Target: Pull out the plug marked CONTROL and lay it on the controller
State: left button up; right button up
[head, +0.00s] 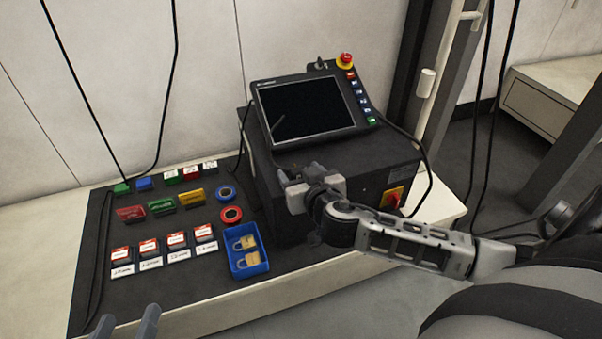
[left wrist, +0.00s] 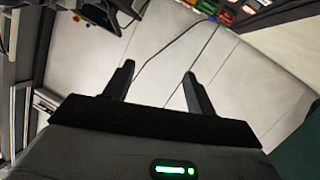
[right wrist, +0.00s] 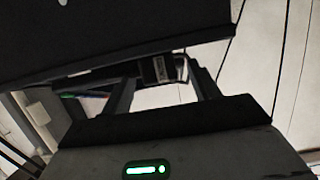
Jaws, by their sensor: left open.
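The controller is a dark box (head: 375,170) right of the mat, with a screen unit (head: 310,105) on top. My right gripper (head: 290,180) is at the controller's near left side, below the screen, and hides that part in the head view. In the right wrist view its fingers (right wrist: 160,72) stand apart on either side of a dark block with a pale label (right wrist: 160,68), perhaps a plug. The lettering is unreadable, and I cannot tell whether the fingers touch it. My left gripper (head: 126,325) is open and empty at the bottom left, above the mat's front edge.
The dark mat (head: 185,290) holds several coloured labelled blocks (head: 162,205), tape rolls (head: 231,214) and a blue tray (head: 248,268) with padlocks. A red and yellow switch (head: 392,197) is on the controller's front. Black cables hang at the left and right.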

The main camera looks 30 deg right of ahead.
jog(key=shift+s+a+r, duration=0.1)
jog(key=shift+s, duration=0.25)
pick_arm(q)
jog(key=shift+a+f+g+y+p, duration=0.45)
jog(key=shift+f+p, duration=0.3)
jog(key=shift+p, duration=0.65)
pick_arm(e)
jog(key=v, duration=1.5)
pick_arm(q)
jog(key=shift+w+r, duration=0.1)
pick_arm(e)
jog(key=shift+a, duration=0.1)
